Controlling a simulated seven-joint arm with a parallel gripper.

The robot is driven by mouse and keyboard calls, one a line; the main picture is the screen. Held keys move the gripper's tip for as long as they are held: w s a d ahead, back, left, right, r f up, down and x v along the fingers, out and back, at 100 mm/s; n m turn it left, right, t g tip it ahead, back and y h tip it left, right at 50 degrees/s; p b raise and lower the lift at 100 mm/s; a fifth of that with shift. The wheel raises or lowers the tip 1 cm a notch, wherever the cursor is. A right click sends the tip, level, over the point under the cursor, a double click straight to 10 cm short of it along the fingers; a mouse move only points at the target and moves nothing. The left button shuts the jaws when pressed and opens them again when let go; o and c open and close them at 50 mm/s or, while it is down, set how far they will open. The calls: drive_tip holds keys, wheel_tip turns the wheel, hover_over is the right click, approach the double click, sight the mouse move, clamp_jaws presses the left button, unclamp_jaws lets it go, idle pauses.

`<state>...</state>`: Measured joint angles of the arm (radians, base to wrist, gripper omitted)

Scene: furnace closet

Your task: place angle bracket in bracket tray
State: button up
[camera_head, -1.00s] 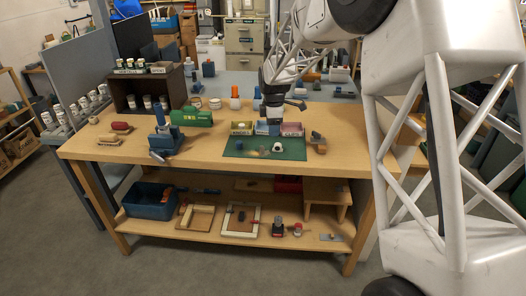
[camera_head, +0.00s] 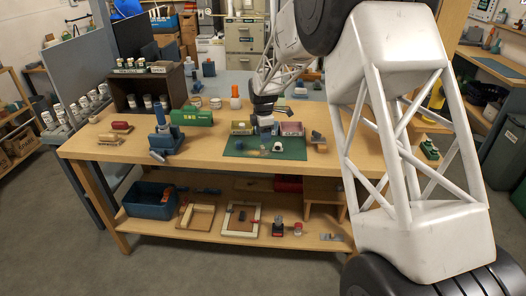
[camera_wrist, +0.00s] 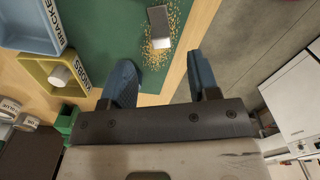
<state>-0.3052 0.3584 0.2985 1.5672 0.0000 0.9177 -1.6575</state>
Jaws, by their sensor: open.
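A small grey metal piece, seemingly the angle bracket (camera_wrist: 159,24), sits on gold shavings on the green mat. It shows only as a tiny grey spot in the head view. The blue bracket tray (camera_wrist: 36,27) is at the upper left of the wrist view, partly cut off, with a BRACKET label. In the head view my arm hides much of it. My gripper (camera_wrist: 161,70) is open and empty, with its two blue fingers apart near the mat's left end. The bracket lies beyond the fingertips, roughly in line with the gap between them. In the head view my gripper (camera_head: 265,128) hangs in front of the trays.
A yellow tray (camera_head: 241,128) and a pink tray (camera_head: 291,129) flank the blue one. A white item (camera_head: 278,147) stands on the green mat (camera_head: 292,154). A blue vise (camera_head: 165,137) and green box (camera_head: 191,117) are to the left. The table's front edge lies close to the mat.

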sight(263, 146)
drive_tip(key=shift+f, duration=0.7)
drive_tip(key=shift+f, duration=0.1)
drive_tip(key=shift+s+f, duration=0.1)
drive_tip(key=shift+f, duration=2.45)
drive_tip(key=shift+c, duration=0.4)
clamp_jaws()
drive_tip(key=shift+r, duration=0.15)
